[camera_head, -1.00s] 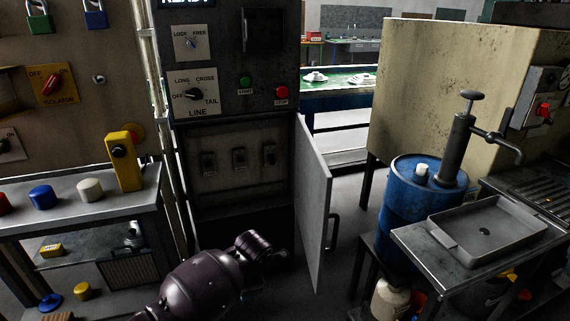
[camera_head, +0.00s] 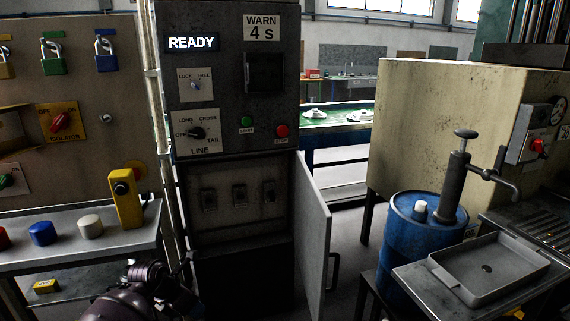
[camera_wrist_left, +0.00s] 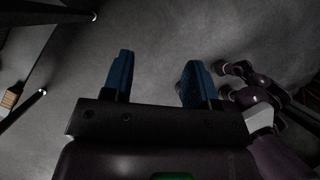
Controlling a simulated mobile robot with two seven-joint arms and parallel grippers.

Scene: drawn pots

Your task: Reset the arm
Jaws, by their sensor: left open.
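My left arm (camera_head: 130,298) is dark purple and shows at the bottom of the head view, in front of the grey control cabinet. In the left wrist view my left gripper (camera_wrist_left: 158,80) has its two blue fingers wide apart with nothing between them. Bare grey floor lies beyond the fingers. The fingers cannot be made out clearly in the head view. My right gripper is not seen.
The cabinet's grey door (camera_head: 312,235) stands open to the right of the arm. A shelf (camera_head: 75,245) with coloured buttons is at left. A blue drum (camera_head: 408,255) with a pump and a grey tray (camera_head: 470,295) stand at right.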

